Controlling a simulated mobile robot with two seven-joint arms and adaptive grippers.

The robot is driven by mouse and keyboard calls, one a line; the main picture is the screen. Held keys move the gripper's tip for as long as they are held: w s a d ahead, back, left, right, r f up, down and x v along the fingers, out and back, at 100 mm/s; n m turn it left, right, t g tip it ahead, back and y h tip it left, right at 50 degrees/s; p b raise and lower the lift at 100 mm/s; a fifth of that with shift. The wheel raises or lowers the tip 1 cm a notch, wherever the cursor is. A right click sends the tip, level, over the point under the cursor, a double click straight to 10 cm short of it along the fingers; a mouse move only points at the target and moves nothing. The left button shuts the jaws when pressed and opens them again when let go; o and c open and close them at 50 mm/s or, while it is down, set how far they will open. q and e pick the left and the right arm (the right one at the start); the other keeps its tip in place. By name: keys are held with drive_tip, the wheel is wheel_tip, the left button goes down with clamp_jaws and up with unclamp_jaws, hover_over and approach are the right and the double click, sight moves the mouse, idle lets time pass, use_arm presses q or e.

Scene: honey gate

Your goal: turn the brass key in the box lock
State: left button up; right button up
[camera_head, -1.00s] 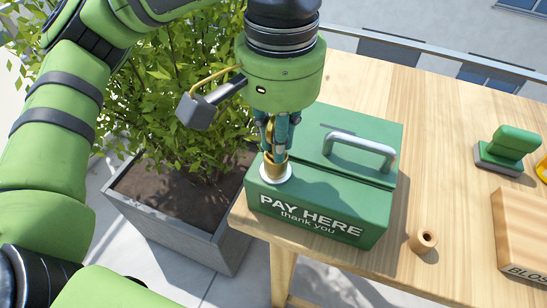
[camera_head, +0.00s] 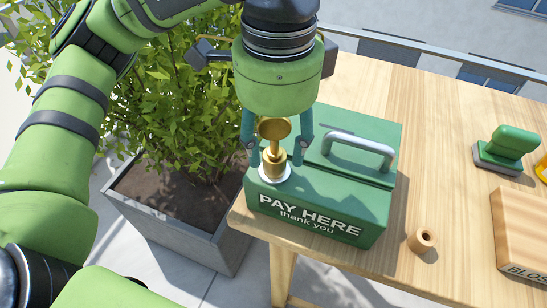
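The brass key (camera_head: 274,151) stands upright in the round pale lock plate (camera_head: 274,176) on top of the green cash box (camera_head: 375,190), near its front left corner. The broad ring-shaped head of the key faces the camera. My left gripper (camera_head: 276,159) points down over the key. Its two teal fingers are spread, one on each side of the key, with visible gaps between them and the brass. The lower end of the key inside the lock is hidden. My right gripper is not in view.
The box has a grey handle (camera_head: 358,150) close to the right of my gripper. A small wooden ring (camera_head: 422,240), a green stamp (camera_head: 506,148) and a wooden block (camera_head: 524,228) sit to the right on the table (camera_head: 450,120). A planter (camera_head: 170,220) with a leafy bush stands at the left.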

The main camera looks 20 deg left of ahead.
use_arm(q)
drive_tip(key=shift+w+r+p, duration=0.1)
drive_tip(key=shift+r+p, duration=0.25)
drive_tip(key=shift+r, duration=0.05)
wheel_tip(320, 180, up, 5)
drive_tip(key=p, duration=0.4)
drive_tip(key=shift+r+p, duration=0.2)
drive_tip(key=shift+p, duration=0.1)
drive_tip(key=shift+f, duration=0.1)
